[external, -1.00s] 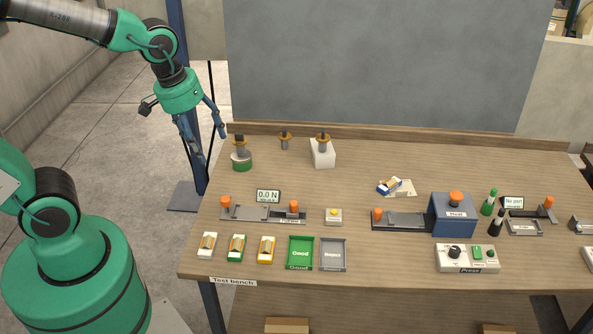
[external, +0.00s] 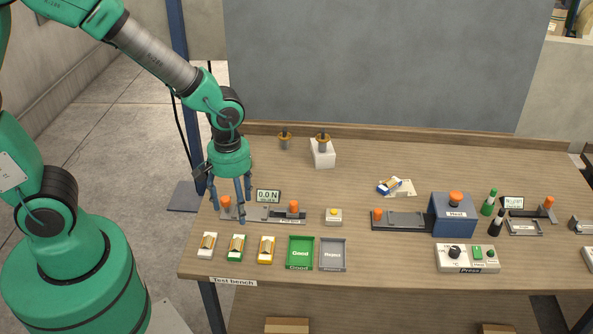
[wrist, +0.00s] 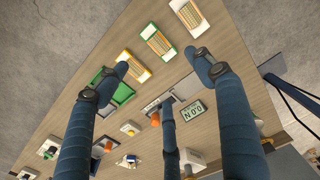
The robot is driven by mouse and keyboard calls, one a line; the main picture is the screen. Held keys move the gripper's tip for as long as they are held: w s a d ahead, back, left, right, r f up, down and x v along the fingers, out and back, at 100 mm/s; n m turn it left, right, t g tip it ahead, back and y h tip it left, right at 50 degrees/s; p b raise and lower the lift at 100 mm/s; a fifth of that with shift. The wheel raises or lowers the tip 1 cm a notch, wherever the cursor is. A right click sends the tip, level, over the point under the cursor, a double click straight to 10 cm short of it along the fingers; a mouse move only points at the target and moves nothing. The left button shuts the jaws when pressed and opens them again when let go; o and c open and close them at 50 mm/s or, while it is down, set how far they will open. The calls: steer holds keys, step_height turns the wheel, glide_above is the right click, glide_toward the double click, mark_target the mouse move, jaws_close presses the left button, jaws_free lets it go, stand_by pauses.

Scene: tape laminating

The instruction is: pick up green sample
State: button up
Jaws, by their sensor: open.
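The green sample (external: 236,247) is a small white piece with an orange middle and green trim. It lies flat near the front left edge of the bench, between a white sample (external: 207,246) and a yellow sample (external: 266,249). In the wrist view the green sample (wrist: 157,42) shows at upper middle, clear of the fingers. My gripper (external: 233,200) is open and empty, fingers pointing down. In the external view it appears above and behind the sample, over the left end of the peel-test fixture. In the wrist view its three fingers (wrist: 160,76) are spread apart.
The fixture (external: 265,213) with orange knobs and a 0.0 N display (external: 268,196) stands behind the samples. A green Good tray (external: 300,252) and grey Reject tray (external: 332,254) lie to their right. Bare wood lies in front of the samples.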

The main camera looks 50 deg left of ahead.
steer(key=b, duration=0.2)
glide_above(240, 242)
steer(key=shift+w+a+f, duration=0.1)
steer(key=shift+a+f, duration=0.05)
steer(key=shift+f, duration=4.15)
steer(key=shift+f, duration=0.1)
steer(key=shift+f+b, duration=0.65)
steer(key=shift+f, duration=1.85)
steer(key=c, duration=1.3)
